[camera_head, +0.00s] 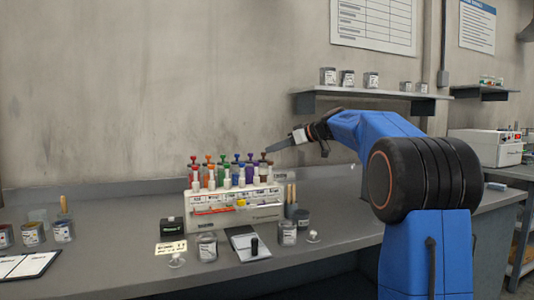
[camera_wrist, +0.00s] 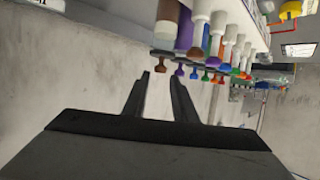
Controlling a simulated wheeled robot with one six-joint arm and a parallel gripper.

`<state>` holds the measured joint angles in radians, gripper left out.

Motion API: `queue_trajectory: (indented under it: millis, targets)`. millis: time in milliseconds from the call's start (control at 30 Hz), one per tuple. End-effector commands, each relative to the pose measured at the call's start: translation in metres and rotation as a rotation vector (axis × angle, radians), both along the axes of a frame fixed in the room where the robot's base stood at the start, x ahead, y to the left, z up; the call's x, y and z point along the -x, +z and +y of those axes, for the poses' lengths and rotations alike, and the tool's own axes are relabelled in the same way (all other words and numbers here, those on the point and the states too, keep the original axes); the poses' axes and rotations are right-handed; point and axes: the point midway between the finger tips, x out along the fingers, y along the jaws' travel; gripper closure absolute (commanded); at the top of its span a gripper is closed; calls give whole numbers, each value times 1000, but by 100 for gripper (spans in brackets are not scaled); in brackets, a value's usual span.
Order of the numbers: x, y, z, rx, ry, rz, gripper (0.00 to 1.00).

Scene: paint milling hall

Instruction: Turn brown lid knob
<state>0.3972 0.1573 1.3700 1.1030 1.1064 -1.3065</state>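A white dispenser rack (camera_head: 262,213) stands on the grey bench with a row of coloured knobs on its top. The brown lid knob (camera_head: 264,155) is at the right end of the row. In the wrist view, which shows the rack upside down, the brown knob (camera_wrist: 161,62) sits on a brown canister (camera_wrist: 170,18), beside a purple knob (camera_wrist: 179,70). My gripper (camera_head: 272,149) is just above the right end of the row. In the wrist view my gripper (camera_wrist: 159,77) is open, with nothing between its fingers, and the brown knob is just beyond the fingertips.
A wall shelf (camera_head: 370,94) with jars hangs behind my arm. The bench between the rack and the left jars (camera_head: 33,234) is mostly clear.

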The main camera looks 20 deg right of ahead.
Motion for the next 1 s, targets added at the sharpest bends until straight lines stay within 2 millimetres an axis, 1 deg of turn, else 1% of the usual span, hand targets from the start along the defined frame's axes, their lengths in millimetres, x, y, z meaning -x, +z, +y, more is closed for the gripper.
queue_trajectory:
  millis: [33, 300, 500, 700, 1000]
  targets:
    - [8, 4, -7, 1, -3, -1, 75]
    - [47, 25, -37, 0, -3, -1, 75]
    - [69, 36, -53, 0, -1, 0, 75]
    - [80, 41, -61, 1, 0, 1, 75]
    - [81, 41, -61, 0, 1, 1, 75]
